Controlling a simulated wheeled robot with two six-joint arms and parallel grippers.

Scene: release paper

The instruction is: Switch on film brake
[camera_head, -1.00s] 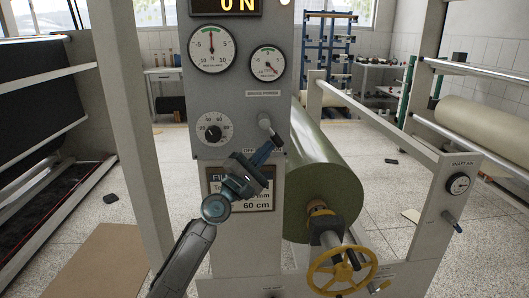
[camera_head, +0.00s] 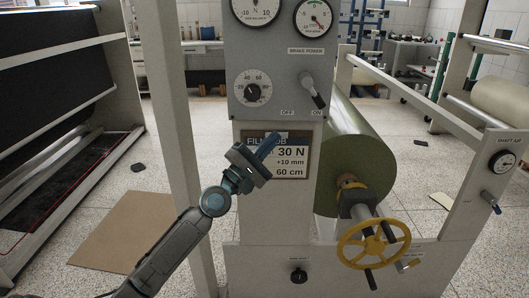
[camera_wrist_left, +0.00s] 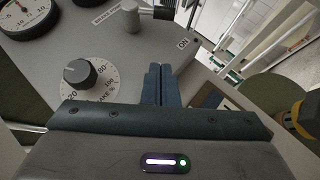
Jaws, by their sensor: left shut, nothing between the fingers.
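The brake power switch (camera_head: 313,91) is a dark lever on the grey control panel (camera_head: 272,60). Its handle tilts down to the right, towards the ON label and away from OFF. In the left wrist view the lever (camera_wrist_left: 164,13) shows at the top, its handle partly cut off by the edge. My left gripper (camera_head: 273,144) is shut and empty, below and left of the lever, in front of the film sign (camera_head: 290,164). Its fingers (camera_wrist_left: 160,86) are together and apart from the lever in the left wrist view. My right gripper is not in view.
A round brake dial (camera_head: 253,90) sits left of the lever; gauges (camera_head: 319,17) are above. A green film roll (camera_head: 358,150) and yellow handwheel (camera_head: 373,244) stand right of the panel. A frame post (camera_head: 170,100) rises at left. A cardboard sheet (camera_head: 122,232) lies on the floor.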

